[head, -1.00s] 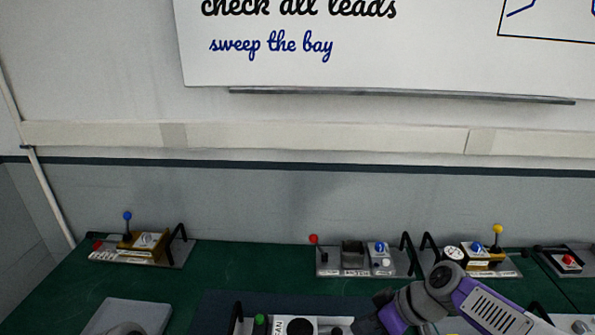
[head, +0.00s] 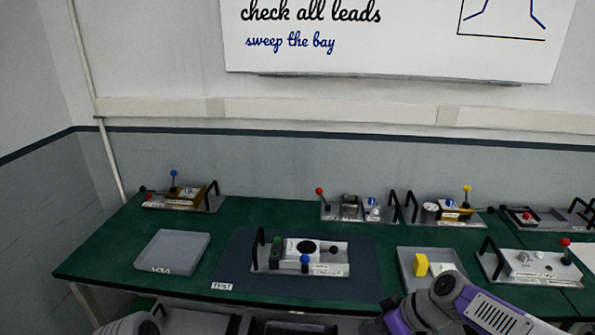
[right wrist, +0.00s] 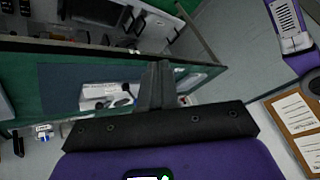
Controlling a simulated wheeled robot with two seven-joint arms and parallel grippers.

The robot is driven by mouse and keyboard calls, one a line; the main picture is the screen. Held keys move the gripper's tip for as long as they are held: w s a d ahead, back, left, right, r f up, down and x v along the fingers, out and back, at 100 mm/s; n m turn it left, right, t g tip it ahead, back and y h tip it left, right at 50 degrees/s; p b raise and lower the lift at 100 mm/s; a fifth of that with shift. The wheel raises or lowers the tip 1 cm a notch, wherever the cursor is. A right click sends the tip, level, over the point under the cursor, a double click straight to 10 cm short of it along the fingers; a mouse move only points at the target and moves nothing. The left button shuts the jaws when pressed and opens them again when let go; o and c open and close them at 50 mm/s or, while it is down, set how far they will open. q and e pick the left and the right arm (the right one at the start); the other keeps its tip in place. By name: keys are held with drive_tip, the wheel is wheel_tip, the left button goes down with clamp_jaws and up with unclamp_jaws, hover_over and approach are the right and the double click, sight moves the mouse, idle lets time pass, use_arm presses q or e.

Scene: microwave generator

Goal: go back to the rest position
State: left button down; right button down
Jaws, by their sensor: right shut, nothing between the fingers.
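My right arm, purple and grey, reaches into the head view at the lower right. Its gripper end (head: 374,325) is at the bottom edge, in front of the green bench and only partly visible. In the right wrist view my right gripper (right wrist: 157,85) shows its dark fingers together, with nothing held. A grey-white part of my left arm shows at the bottom left of the head view; its gripper is out of frame.
Several modules line the back. Clear floor (right wrist: 235,75) shows in the right wrist view.

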drive_tip(key=w+f+m, duration=0.3)
drive_tip(key=f, duration=0.7)
drive_tip(key=s+a+f+m+h, duration=0.1)
drive_tip(key=s+a+f+m, duration=0.1)
drive_tip(key=s+f, duration=0.3)
drive_tip(key=s+a+f+m+g+h, duration=0.1)
drive_tip(key=s+f, duration=0.5)
drive_tip(key=f, duration=0.6)
drive_tip(key=s+a+f+m+g, duration=0.1)
drive_tip(key=s+a+f+m, duration=0.2)
drive_tip(key=f, duration=0.6)
drive_tip(key=shift+s+f+m+h, duration=0.4)
drive_tip(key=shift+s+m, duration=0.1)
drive_tip(key=shift+s, duration=0.7)
